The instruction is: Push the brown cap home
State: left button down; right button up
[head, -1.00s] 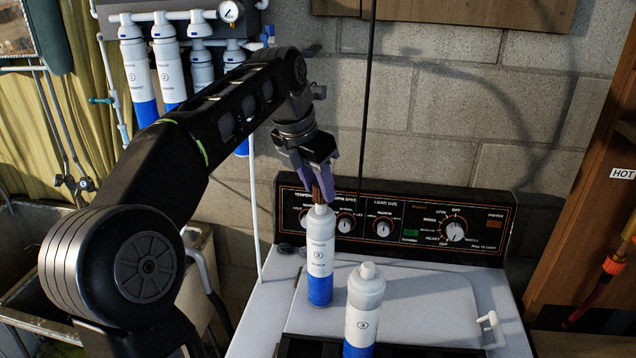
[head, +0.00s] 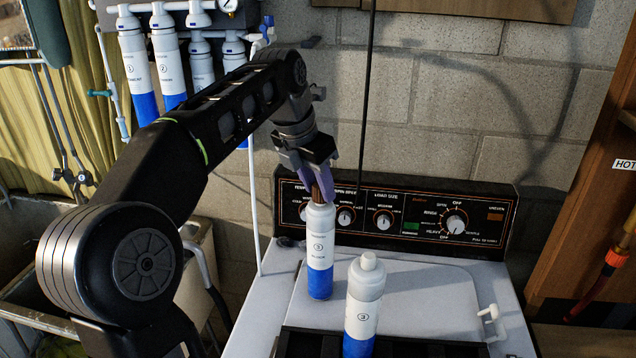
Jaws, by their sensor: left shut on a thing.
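My left gripper (head: 318,188), with purple fingers, points down and is shut on the brown cap (head: 317,194). The cap is mostly hidden between the fingers. It sits at the top of the rear white-and-blue filter cartridge (head: 320,250), with its lower end at the cartridge's shoulder and the white neck hidden. I cannot tell whether it is fully seated. This cartridge stands upright on the white machine top. My right gripper is not in view.
A second white-and-blue cartridge (head: 364,305) with a white top stands in front, to the right. The machine's control panel (head: 400,217) rises close behind the gripper. Several wall filters (head: 167,60) hang at upper left. The machine top (head: 440,300) is clear to the right.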

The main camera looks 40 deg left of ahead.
pick_arm(q)
jog(key=shift+f, duration=0.5)
jog(key=c, duration=0.9)
grip_release()
jog(key=shift+r, duration=0.15)
jog(key=shift+r, duration=0.3)
jog(key=v, duration=0.2)
jog(key=shift+s+r, duration=0.15)
jog(key=shift+r, duration=0.1)
jog(key=s, duration=0.8)
jog(key=s+a, duration=0.1)
jog(key=s, duration=0.3)
jog(key=shift+f, duration=0.2)
